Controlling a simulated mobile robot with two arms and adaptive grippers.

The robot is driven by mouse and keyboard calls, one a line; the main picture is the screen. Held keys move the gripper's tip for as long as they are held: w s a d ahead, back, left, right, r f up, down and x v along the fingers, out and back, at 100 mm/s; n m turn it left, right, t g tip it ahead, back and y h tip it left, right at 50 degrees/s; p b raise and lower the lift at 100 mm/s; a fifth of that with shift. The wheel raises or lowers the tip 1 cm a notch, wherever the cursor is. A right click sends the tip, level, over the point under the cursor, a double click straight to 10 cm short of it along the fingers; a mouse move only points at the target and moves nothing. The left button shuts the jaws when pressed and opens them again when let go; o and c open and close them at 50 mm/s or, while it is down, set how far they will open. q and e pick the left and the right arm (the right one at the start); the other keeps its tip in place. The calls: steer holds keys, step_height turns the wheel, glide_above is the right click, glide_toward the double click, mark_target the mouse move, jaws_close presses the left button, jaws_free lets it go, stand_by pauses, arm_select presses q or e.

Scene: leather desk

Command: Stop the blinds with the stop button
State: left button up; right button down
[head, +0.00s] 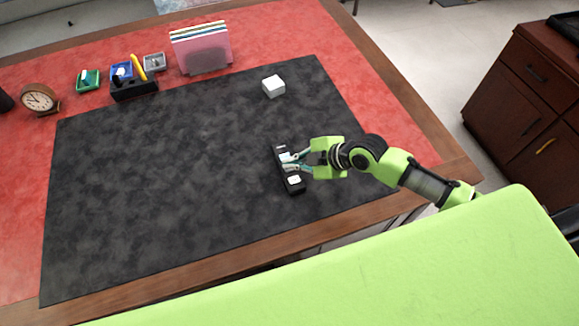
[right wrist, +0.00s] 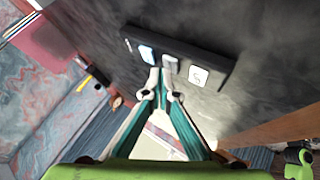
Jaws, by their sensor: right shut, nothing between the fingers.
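A black control panel (head: 298,189) with a row of light buttons lies on the dark desk mat. In the right wrist view the panel (right wrist: 187,53) shows three buttons: a bluish one (right wrist: 147,53), a middle one (right wrist: 170,66) and a white one (right wrist: 198,76) with a dark symbol. My right gripper (head: 290,163) is shut and empty, its tips over the middle of the panel. In the right wrist view the fingertips (right wrist: 161,76) are at the middle button and partly cover it. I cannot tell whether they touch it. My left gripper is not in view.
A white cube (head: 274,87) sits on the mat (head: 160,190) behind the panel. A clock (head: 39,99), small trays, a black pen holder (head: 134,88) and a file rack (head: 201,48) stand along the back. The mat left of the panel is clear.

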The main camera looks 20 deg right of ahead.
steer(key=shift+f+b, duration=0.4)
steer(key=shift+f, duration=0.1)
stand_by(0.4)
steer(key=shift+r, duration=0.15)
steer(key=shift+r+p, duration=0.8)
step_height(320, 180, up, 5)
steer(key=p, duration=0.4)
stand_by(0.5)
steer(key=shift+d+f, duration=0.1)
